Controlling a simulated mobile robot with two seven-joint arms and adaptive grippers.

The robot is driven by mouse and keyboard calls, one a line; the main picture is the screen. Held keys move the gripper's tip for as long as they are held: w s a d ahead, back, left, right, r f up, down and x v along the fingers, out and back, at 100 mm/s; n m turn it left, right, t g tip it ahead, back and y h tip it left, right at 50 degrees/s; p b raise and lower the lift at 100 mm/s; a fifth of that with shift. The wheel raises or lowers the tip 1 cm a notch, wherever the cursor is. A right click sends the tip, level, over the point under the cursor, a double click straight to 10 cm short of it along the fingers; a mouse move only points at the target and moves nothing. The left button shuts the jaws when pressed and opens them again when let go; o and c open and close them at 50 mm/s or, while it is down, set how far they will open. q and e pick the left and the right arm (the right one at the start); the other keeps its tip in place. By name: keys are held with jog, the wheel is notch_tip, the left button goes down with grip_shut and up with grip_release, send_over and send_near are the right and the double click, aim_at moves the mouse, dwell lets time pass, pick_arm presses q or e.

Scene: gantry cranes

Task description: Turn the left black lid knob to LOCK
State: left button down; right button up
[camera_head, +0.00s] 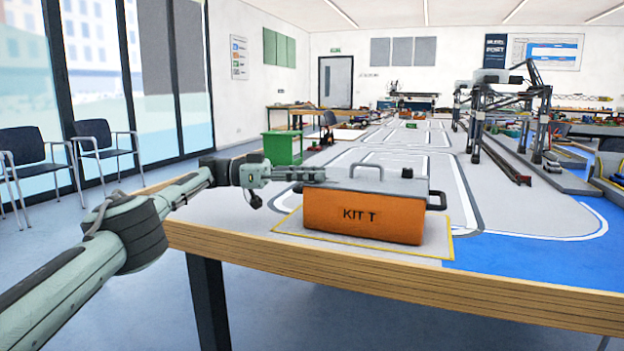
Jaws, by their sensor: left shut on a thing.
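An orange box marked KIT T (364,217) with a grey lid (385,186) stands on the table, inside a yellow outline. My left gripper (318,175) reaches in from the left, level with the lid's left end. It is shut on the left lid knob, which its fingers hide. The knob's turn and any LOCK mark cannot be made out. My right gripper is not in view.
The wooden-edged table (400,282) has bare grey and blue surface right of the box. A dark gantry crane (478,110) stands further back on rails. A green cabinet (283,148) stands beyond the table's left side, and chairs (105,145) line the windows.

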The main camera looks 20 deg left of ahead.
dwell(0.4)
pick_arm(q)
jog(key=c, duration=1.3)
grip_release()
